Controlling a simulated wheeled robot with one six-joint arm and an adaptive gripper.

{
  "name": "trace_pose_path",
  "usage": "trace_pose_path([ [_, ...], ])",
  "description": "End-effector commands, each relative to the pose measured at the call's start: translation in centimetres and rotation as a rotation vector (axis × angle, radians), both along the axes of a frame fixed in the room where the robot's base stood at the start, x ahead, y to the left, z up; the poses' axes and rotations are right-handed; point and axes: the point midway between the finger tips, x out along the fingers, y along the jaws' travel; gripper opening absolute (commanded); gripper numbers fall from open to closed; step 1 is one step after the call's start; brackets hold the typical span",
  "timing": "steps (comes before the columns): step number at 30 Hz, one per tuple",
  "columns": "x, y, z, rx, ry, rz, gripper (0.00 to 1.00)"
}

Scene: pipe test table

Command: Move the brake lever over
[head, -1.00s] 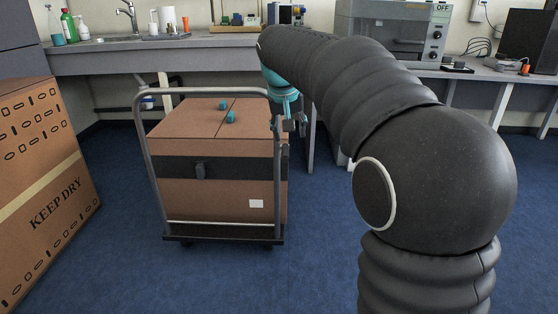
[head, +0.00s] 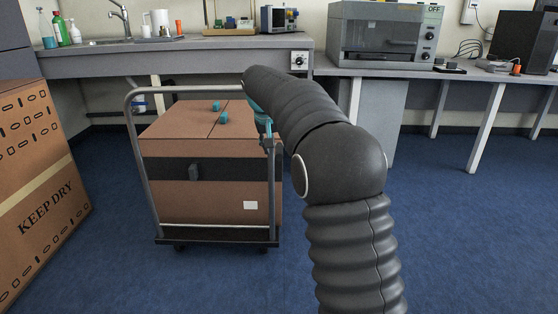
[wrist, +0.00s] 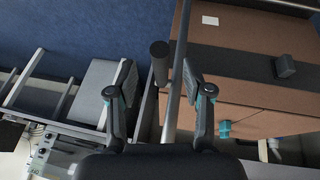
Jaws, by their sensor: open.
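A dark cylindrical grip (wrist: 159,62), which looks like the brake lever, stands beside the cart's grey post (wrist: 180,50) in the wrist view. I cannot pick it out clearly in the head view. My gripper (wrist: 159,78) is open, with one finger on each side of the grip and post in the picture. I cannot tell how deep they sit between the fingers. In the head view my gripper (head: 268,146) is at the right-hand post of the cart (head: 165,237), mostly hidden by my arm and the post.
A brown carton (head: 200,195) with a black band fills the cart, with two teal pieces (head: 222,117) on top. A KEEP DRY box (head: 45,190) stands at the left. The bench (head: 200,62) runs behind. Blue floor (head: 460,230) is open at the right.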

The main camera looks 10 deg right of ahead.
Motion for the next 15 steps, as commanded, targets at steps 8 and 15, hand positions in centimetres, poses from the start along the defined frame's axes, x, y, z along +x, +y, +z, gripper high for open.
trace_pose_path([
  [8, 1.5, -1.1, -4.1, -0.001, 0.002, -0.001, 0.51],
  [15, 2.0, -1.4, -5.3, 0.0, 0.0, 0.0, 0.51],
])
